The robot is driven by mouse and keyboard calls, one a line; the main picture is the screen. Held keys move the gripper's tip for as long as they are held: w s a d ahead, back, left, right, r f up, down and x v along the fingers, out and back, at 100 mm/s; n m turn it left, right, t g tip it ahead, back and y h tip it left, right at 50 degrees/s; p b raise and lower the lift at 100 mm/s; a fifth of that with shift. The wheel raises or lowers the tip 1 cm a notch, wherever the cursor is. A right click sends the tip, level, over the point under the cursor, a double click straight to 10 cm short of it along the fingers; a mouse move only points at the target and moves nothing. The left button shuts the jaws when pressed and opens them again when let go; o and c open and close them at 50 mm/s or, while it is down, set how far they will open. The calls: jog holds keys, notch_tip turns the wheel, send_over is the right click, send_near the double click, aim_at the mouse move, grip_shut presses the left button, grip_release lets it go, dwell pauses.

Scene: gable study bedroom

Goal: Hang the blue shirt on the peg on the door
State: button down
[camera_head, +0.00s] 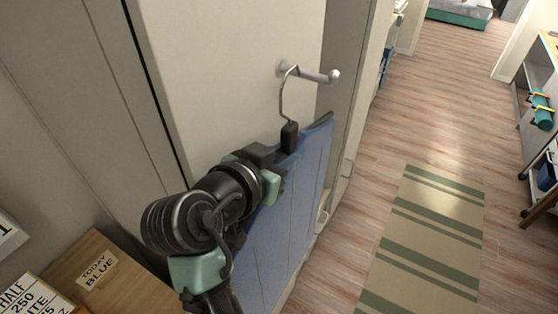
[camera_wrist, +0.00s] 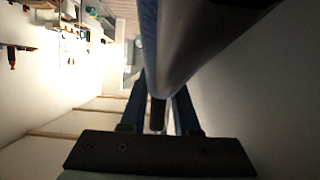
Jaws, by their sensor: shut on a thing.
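The blue shirt (camera_head: 290,225) hangs from a hanger with a wire hook (camera_head: 283,100) and a black block (camera_head: 290,137) at its neck. The peg (camera_head: 318,76) sticks out of the pale door panel (camera_head: 235,70) and ends in a round knob. The hook's curved top is at the peg's shaft and looks to pass over it; I cannot tell if it bears on it. My gripper (camera_head: 279,152) is shut on the hanger at the black block, below the peg. In the wrist view my gripper (camera_wrist: 160,105) has a dark piece between its fingers, and the shirt (camera_wrist: 150,45) runs away above.
A wooden surface (camera_head: 130,288) with a "TODAY BLUE" label (camera_head: 97,269) lies at lower left. A striped rug (camera_head: 425,235) lies on the wood floor to the right. A shelf cart (camera_head: 540,140) stands at the right edge. The floor between is clear.

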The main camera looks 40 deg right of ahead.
aim_at(302, 133)
jog(key=shift+w+d+r, duration=0.1)
jog(key=shift+w+d, duration=0.25)
jog(key=shift+d, duration=0.5)
jog(key=shift+w+d+f, duration=0.1)
jog(key=shift+w+d, duration=0.2)
jog(key=shift+d, duration=0.5)
jog(key=shift+w+d+r, duration=0.1)
jog(key=shift+w+d, duration=0.25)
jog(key=shift+d, duration=0.5)
jog(key=shift+f+b, duration=0.85)
jog(key=shift+f, duration=0.1)
jog(key=c, duration=0.6)
grip_release()
jog(key=shift+o, duration=0.2)
jog(key=shift+f, duration=0.1)
jog(key=b+v, duration=0.3)
jog(key=v, duration=1)
jog(key=shift+b, duration=0.4)
